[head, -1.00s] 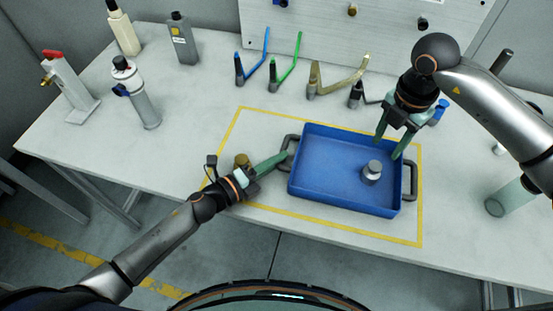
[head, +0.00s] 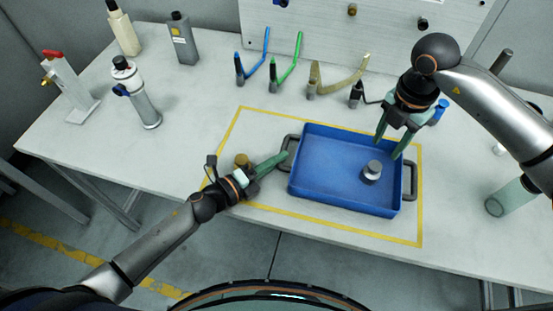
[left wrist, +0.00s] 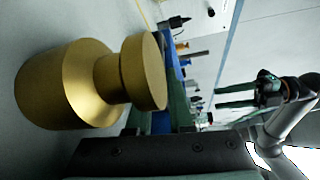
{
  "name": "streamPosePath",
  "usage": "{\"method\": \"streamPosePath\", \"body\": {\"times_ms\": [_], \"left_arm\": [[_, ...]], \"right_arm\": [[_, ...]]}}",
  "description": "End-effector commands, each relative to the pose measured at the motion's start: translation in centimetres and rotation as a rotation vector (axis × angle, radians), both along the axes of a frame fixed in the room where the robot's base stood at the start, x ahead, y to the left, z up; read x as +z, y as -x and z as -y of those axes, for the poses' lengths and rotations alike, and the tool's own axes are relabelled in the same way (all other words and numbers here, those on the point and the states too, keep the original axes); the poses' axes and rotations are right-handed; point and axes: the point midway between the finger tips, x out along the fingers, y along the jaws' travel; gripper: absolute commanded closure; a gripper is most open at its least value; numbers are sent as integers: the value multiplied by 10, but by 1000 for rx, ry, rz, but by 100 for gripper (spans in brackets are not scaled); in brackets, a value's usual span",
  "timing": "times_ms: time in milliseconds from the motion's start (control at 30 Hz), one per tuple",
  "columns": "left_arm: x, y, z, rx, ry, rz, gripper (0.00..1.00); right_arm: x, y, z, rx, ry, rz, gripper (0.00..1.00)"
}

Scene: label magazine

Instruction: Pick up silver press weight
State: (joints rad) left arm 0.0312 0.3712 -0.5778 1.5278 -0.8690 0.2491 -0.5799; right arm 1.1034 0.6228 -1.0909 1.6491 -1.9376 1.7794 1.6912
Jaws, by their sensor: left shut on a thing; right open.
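The silver press weight (head: 372,170) stands upright in the right half of the blue tray (head: 330,197). My right gripper (head: 388,147) is open and empty, pointing down over the tray's back right part, behind the silver weight and apart from it. My left gripper (head: 284,157) is shut on the tray's left handle (head: 290,144); its fingers partly hide the handle. A brass weight (head: 242,160) stands on the table just behind my left gripper. It looms large and close in the left wrist view (left wrist: 85,85).
A yellow outline (head: 330,228) on the table surrounds the tray. Coloured hooked tools (head: 290,70) stand along the back. The table's front left is clear.

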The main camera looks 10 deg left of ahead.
Motion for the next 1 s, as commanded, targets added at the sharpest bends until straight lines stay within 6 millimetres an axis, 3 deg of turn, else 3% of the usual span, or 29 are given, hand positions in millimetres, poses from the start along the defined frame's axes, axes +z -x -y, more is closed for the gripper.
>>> {"method": "streamPosePath", "body": {"times_ms": [267, 600, 667, 767, 1000], "left_arm": [[0, 0, -1, 1, -1, 0, 100], [0, 0, -1, 1, -1, 0, 100], [0, 0, -1, 1, -1, 0, 100], [0, 0, -1, 1, -1, 0, 100], [0, 0, -1, 1, -1, 0, 100]], "right_arm": [[0, 0, 0, 0, 0, 0, 50], [0, 0, 0, 11, 0, 0, 14], [0, 0, 0, 38, 0, 0, 11], [0, 1, 1, 132, 0, 0, 11], [1, 3, 3, 547, -1, -1, 11]]}}
